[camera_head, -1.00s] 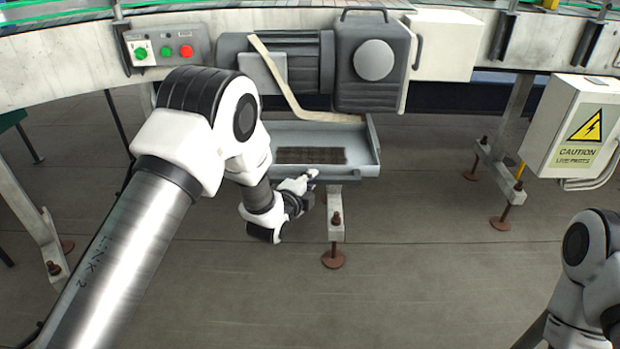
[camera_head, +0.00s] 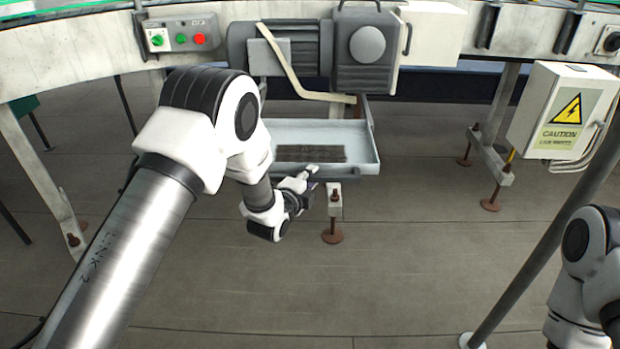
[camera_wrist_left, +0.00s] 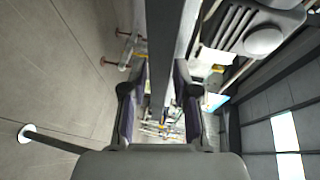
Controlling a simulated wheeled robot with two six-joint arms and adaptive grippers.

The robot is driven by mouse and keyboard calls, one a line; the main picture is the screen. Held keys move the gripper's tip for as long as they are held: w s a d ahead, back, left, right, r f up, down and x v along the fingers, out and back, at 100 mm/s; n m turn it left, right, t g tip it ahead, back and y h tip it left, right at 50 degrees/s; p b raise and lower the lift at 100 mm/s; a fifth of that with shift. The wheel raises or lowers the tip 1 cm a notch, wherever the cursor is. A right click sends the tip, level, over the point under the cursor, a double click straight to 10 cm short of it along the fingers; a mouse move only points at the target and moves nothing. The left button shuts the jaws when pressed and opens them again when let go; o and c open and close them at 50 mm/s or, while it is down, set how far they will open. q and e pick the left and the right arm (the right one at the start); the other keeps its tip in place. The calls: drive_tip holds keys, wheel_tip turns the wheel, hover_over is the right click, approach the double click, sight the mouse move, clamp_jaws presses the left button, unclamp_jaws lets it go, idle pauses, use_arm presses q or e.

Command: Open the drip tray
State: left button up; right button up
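The drip tray (camera_head: 372,150) is a shallow light-grey pan with a dark grille in its floor. In the head view it sticks out toward me, below and in front of the motor unit. My left gripper (camera_head: 312,178) is at the tray's front edge, right of its middle. In the left wrist view a grey bar of the tray (camera_wrist_left: 168,45) runs between the two fingers (camera_wrist_left: 158,105), which lie close on both sides of it. The exact contact is partly hidden. My right arm shows at the lower right, but its gripper is out of view.
The grey motor unit (camera_head: 365,60) hangs from the conveyor above the tray. A control box (camera_head: 182,34) is at the upper left. A caution-marked electrical box (camera_head: 545,110) and a slanting pole (camera_head: 545,250) stand at the right.

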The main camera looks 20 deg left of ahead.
use_arm(q)
drive_tip(key=shift+s, duration=0.1)
drive_tip(key=v, duration=1.2)
drive_tip(key=shift+f, duration=0.15)
